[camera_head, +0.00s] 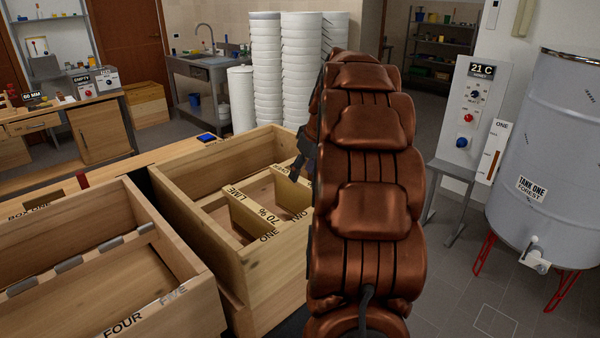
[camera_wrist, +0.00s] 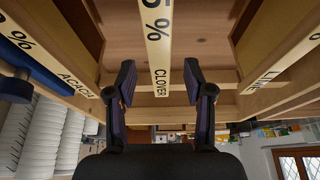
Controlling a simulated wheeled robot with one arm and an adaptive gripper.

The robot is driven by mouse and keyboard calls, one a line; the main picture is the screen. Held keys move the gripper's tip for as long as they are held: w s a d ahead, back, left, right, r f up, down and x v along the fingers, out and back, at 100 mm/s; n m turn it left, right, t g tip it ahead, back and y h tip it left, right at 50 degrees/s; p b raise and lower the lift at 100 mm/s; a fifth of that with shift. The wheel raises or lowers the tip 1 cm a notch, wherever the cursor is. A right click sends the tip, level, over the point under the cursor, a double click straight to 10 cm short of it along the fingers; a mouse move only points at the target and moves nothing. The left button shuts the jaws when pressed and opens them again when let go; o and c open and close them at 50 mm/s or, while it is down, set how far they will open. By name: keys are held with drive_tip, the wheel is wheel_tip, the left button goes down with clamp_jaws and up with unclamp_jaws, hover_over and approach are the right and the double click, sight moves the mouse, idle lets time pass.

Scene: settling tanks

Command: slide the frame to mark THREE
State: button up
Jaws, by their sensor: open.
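The frame marked CLOVER (camera_wrist: 157,45) shows in the wrist view as a pale top bar running between my two fingers. My gripper (camera_wrist: 158,78) is open, one finger on each side of the bar, with a gap on both sides. Frames marked ACACIA (camera_wrist: 75,83) and LIME (camera_wrist: 268,77) lie to the left and right. In the head view my dark gripper (camera_head: 303,160) is at the far side of the wooden box (camera_head: 270,262), partly behind my arm. The LIME frame's bar (camera_head: 250,212) stands in that box. Marks ONE and TWO show on its near edge; THREE is not visible.
Another wooden box (camera_head: 195,300) with marks FOUR and FIVE stands at the left. My arm covers the right part of the middle box. A grey tank (camera_head: 545,130) stands at right. A blue object (camera_wrist: 18,88) sits at the wrist view's left edge.

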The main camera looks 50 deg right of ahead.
sight(295, 187)
drive_tip(key=shift+p+x, duration=1)
drive_tip(key=shift+x, duration=2.65)
drive_tip(key=shift+c, duration=0.3)
clamp_jaws()
drive_tip(key=shift+a, duration=0.1)
drive_tip(key=shift+a+b, duration=0.9)
drive_tip(key=shift+a, duration=0.7)
drive_tip(key=shift+b, duration=0.7)
